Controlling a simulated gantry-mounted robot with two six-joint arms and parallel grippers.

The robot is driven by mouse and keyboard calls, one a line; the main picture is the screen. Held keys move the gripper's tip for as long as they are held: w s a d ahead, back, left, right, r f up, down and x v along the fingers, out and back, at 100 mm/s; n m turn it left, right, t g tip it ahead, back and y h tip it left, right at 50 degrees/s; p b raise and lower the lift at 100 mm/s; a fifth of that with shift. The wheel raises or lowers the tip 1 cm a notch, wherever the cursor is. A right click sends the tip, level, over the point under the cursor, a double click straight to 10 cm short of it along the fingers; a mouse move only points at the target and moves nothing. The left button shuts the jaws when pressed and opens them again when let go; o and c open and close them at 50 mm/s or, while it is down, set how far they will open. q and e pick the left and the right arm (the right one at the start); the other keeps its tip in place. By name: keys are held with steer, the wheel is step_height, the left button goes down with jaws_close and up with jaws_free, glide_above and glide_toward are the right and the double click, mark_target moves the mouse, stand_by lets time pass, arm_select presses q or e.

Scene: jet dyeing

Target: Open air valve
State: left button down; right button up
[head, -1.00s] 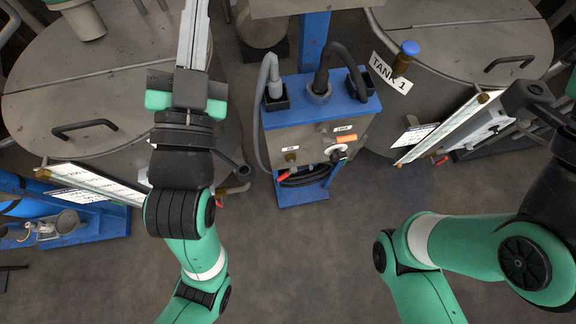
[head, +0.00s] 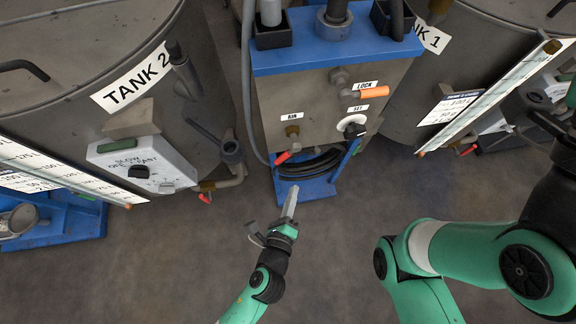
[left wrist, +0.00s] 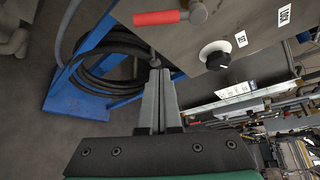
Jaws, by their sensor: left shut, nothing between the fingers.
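The air valve is on the front of the grey control box (head: 330,95), under the AIR label (head: 292,116). Its brass body (head: 292,131) sits above a red lever handle (head: 282,158), angled down to the left. The red handle also shows at the top of the left wrist view (left wrist: 158,17). My left gripper (head: 291,192) is shut and empty, below and in front of the box, apart from the handle. In the left wrist view its closed fingers (left wrist: 158,78) point toward the box's underside. My right gripper's fingers are not visible.
An orange LOCK handle (head: 374,92) and a SET knob (head: 352,126) are to the right of the valve. Black coiled hose (head: 312,164) lies on the blue stand (head: 318,190) below. TANK 2 (head: 60,70) stands left. The floor in front is clear.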

mark_target(286, 155)
arm_select(q)
steer(key=b+x, duration=0.5)
steer(key=x, duration=0.4)
steer(key=a+r, duration=0.1)
steer(key=a+r+p, duration=0.1)
steer(key=a, duration=0.1)
steer(key=shift+a+r, duration=0.15)
steer(key=shift+r, duration=0.1)
